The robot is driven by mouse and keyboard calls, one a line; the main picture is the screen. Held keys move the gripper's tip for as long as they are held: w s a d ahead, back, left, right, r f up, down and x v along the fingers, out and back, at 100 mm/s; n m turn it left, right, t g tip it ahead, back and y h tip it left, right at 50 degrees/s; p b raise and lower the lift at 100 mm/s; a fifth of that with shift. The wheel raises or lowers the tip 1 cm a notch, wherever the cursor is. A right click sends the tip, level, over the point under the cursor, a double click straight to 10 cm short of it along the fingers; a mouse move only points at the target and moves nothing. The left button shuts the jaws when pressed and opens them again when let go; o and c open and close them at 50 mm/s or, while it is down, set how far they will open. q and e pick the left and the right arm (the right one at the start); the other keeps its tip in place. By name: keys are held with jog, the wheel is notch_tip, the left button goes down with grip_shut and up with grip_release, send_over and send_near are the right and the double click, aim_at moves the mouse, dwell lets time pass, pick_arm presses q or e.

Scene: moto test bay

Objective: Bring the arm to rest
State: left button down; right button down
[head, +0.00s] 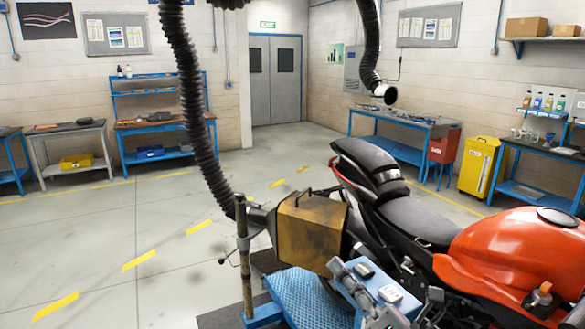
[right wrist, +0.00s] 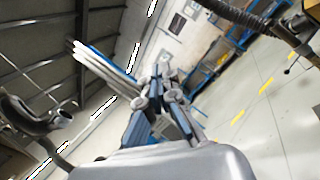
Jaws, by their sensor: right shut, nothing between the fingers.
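My right gripper (head: 352,276) is low in the head view, right of centre, in front of the orange motorcycle (head: 510,245) and beside the boxy brown-yellow housing (head: 312,232). From this angle it overlaps the bike's lower side; I cannot tell the gap between them. In the right wrist view the gripper (right wrist: 165,75) points up from the grey wrist housing, with its fingers together and nothing between them. My left gripper is in neither view.
A black exhaust hose (head: 190,110) hangs at the left, down to a metal stand (head: 243,255). A blue tread platform (head: 300,292) lies below the bike. Workbenches (head: 165,125) and a yellow cabinet (head: 481,166) line the walls. The floor at left is clear.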

jog(key=s+d+f+m+g+h, duration=0.1)
jog(key=s+d+f+m+h, duration=0.1)
jog(key=d+f+m+h, duration=0.65)
jog(key=s+d+f+m+g+h, duration=0.25)
jog(key=f+m+h, duration=0.35)
jog(key=f+m, duration=0.65)
jog(key=s+d+f+m+g, duration=0.1)
jog(key=s+f+m+g, duration=0.45)
jog(key=s, duration=0.55)
jog(key=s+f+m+g, duration=0.5)
jog(key=s+f+m, duration=0.2)
jog(key=s, duration=0.4)
notch_tip(320, 180, down, 30)
jog(key=g+b, duration=0.1)
jog(key=b, duration=0.3)
jog(key=s+d+f+g+b, duration=0.1)
jog(key=s+d+f+b, duration=0.2)
jog(key=s+f, duration=1.4)
notch_tip(320, 180, down, 3)
jog(key=shift+s+f+n+b, duration=0.1)
jog(key=shift+s+n+b, duration=0.05)
jog(key=shift+n+b, duration=0.3)
jog(key=shift+d+y, duration=0.1)
jog(key=shift+y, duration=0.15)
